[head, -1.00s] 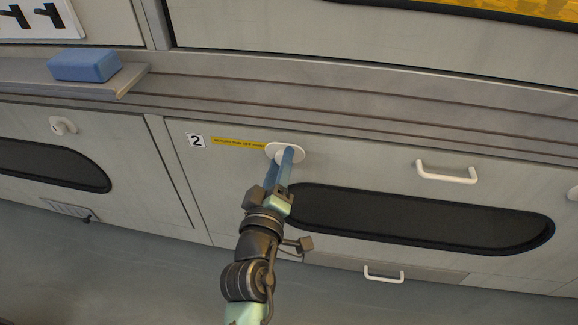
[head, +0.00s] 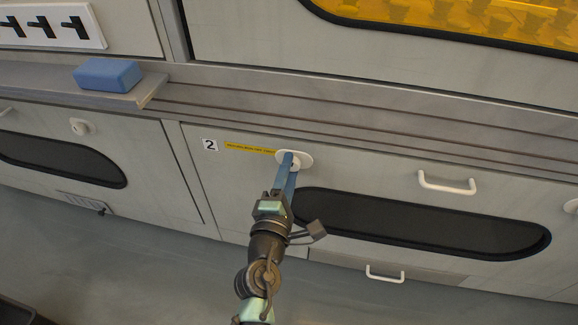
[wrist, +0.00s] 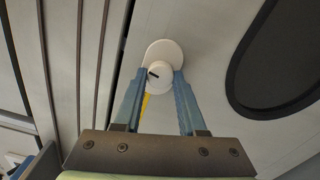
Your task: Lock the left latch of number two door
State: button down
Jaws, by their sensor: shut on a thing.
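The number two door (head: 390,163) is a pale grey panel with a "2" label (head: 209,145), a yellow strip (head: 249,148) and a dark window. Its left latch (head: 306,158) is a white round plate with a knob, at the door's upper left. My gripper (head: 290,163) reaches up to it and its blue fingers partly cover it. In the wrist view, my gripper (wrist: 153,76) has one finger on each side of the white knob and is shut on it. The round plate (wrist: 166,50) shows behind, and a short dark mark is visible on the knob.
A white handle (head: 447,186) sits right of the latch, and another white fitting (head: 571,206) is cut off at the right edge. A lower handle (head: 384,275) is below the window. A blue block (head: 108,74) lies on the shelf (head: 60,91) at upper left.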

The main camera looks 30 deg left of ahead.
jog(key=shift+n, duration=1.1)
jog(key=shift+c, duration=2.4)
grip_release()
jog(key=v, duration=1.3)
